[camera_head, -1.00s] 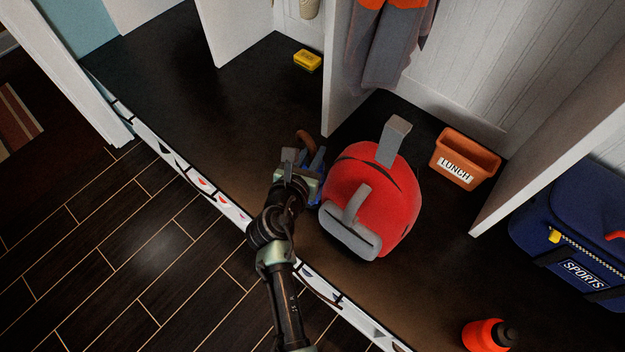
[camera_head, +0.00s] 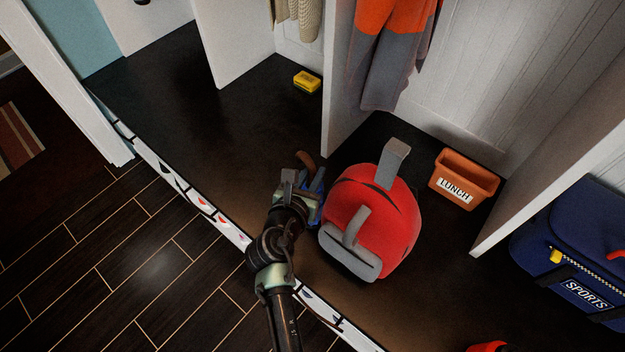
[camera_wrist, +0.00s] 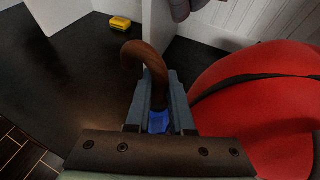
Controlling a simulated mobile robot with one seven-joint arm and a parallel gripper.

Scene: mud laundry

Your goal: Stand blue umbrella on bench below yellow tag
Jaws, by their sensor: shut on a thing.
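The blue umbrella has a brown hooked handle (camera_wrist: 147,62) and blue fabric (camera_wrist: 159,122). In the wrist view my gripper (camera_wrist: 160,100) is shut on it just below the hook, with the handle rising above the fingers. In the head view my gripper (camera_head: 303,188) holds the umbrella (camera_head: 320,186) beside the left side of the red backpack. Most of the umbrella is hidden by the gripper, so I cannot tell if its lower end touches the bench (camera_head: 215,150). A small yellow block (camera_head: 307,81), possibly the yellow tag, lies on the bench near the back wall; it also shows in the wrist view (camera_wrist: 120,23).
The red backpack (camera_head: 385,215) stands right beside my gripper. White dividers (camera_head: 228,45) split the bench. An orange lunch bin (camera_head: 466,180), a navy sports bag (camera_head: 575,240) and hanging clothes (camera_head: 385,60) are to the right. The bench left of my gripper is clear.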

